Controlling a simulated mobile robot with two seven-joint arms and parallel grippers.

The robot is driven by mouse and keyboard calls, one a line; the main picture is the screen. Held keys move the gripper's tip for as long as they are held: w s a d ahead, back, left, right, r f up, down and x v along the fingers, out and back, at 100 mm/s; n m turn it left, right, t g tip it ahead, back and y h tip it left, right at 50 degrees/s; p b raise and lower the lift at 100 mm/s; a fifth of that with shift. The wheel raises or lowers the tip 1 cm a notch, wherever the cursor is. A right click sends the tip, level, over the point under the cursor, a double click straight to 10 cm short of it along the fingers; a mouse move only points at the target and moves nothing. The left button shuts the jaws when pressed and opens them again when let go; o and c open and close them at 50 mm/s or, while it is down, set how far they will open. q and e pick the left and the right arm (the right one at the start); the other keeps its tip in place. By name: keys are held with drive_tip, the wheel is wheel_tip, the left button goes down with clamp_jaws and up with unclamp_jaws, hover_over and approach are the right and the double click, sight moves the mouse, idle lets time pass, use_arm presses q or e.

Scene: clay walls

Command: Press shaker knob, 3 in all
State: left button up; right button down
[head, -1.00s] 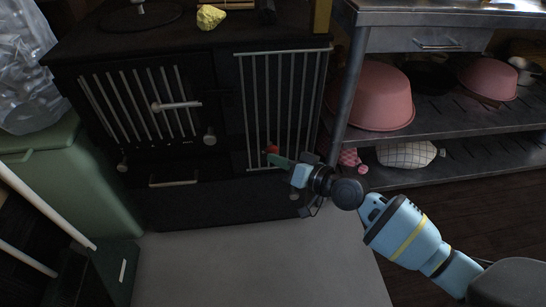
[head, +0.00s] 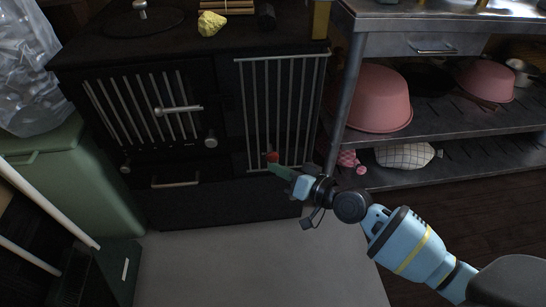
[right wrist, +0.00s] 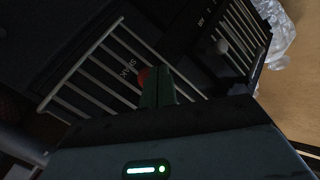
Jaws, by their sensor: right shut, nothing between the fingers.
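A small red knob (head: 272,156) sits low on the front of the black stove (head: 185,218), by the lower left part of the barred panel. It also shows in the right wrist view (right wrist: 143,76), partly hidden behind the fingers. Lettering that starts "SHAK" is on the panel near it. My right gripper (head: 271,165) has its green fingers shut and empty, with the tips right at the red knob. I cannot tell whether they touch it. The right wrist view shows the shut fingers (right wrist: 160,72) in front of the knob. My left gripper is not in view.
A horizontal handle (head: 182,108) and metal knobs (head: 210,140) stick out of the stove front to the left. A metal shelf (head: 455,130) with pink bowls (head: 372,98) stands close on the right. A green bin (head: 75,185) is at the left.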

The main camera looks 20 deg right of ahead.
drive_tip(key=s+p, duration=0.1)
drive_tip(key=s, duration=0.1)
drive_tip(key=s+a+p, duration=0.1)
drive_tip(key=s, duration=0.2)
drive_tip(key=shift+a, duration=0.2)
idle(0.4)
drive_tip(key=shift+w, duration=0.1)
idle(0.9)
idle(1.1)
idle(0.4)
